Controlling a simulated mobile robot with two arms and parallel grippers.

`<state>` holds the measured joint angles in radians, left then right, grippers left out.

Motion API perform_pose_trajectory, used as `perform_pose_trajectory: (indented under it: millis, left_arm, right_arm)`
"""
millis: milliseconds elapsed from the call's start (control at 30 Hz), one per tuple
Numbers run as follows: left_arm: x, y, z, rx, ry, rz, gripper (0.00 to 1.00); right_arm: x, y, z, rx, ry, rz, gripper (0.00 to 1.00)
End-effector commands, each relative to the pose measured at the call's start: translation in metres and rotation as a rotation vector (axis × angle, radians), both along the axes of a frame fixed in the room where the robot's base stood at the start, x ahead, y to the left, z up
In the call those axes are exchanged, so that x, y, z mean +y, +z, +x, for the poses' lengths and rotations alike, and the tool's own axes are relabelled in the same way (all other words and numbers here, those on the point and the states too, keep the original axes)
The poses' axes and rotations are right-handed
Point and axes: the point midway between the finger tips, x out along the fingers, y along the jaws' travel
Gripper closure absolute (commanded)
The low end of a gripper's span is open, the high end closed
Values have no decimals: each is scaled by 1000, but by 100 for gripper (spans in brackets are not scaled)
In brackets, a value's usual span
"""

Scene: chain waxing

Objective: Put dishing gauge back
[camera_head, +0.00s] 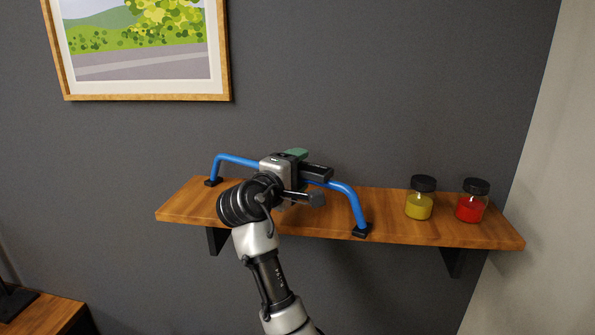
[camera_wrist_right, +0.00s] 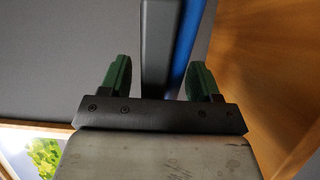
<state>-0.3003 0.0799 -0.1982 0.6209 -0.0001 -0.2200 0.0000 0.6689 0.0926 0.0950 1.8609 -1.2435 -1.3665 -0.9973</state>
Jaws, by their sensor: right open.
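The dishing gauge (camera_head: 345,192) is a blue bent bar with black feet, standing on the wooden shelf (camera_head: 190,206). My right gripper (camera_head: 300,160) is at the middle of the gauge and hides part of it. In the right wrist view my right gripper (camera_wrist_right: 160,72) is open, with its green fingers spread apart. The gauge's dark centre piece (camera_wrist_right: 157,40) shows between the fingers, with the blue bar (camera_wrist_right: 188,42) beside it. I see a gap between each finger and the centre piece. My left gripper is not in view.
A jar with yellow contents (camera_head: 419,207) and a jar with red contents (camera_head: 470,208), both black-lidded, stand on the shelf right of the gauge. A framed picture (camera_head: 140,97) hangs above on the grey wall. A wooden surface (camera_head: 45,312) shows at lower left.

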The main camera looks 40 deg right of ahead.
Motion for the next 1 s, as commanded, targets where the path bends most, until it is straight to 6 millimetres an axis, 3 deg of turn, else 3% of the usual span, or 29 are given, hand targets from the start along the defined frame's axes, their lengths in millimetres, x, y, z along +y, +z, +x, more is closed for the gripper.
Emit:
perform_pose_trajectory:
  millis: [600, 1000]
  left_arm:
    - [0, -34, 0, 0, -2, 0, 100]
    - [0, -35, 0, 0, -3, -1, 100]
  right_arm:
    - [106, -1, -26, -2, 3, 1, 38]
    - [117, 1, -30, -1, 0, -1, 38]
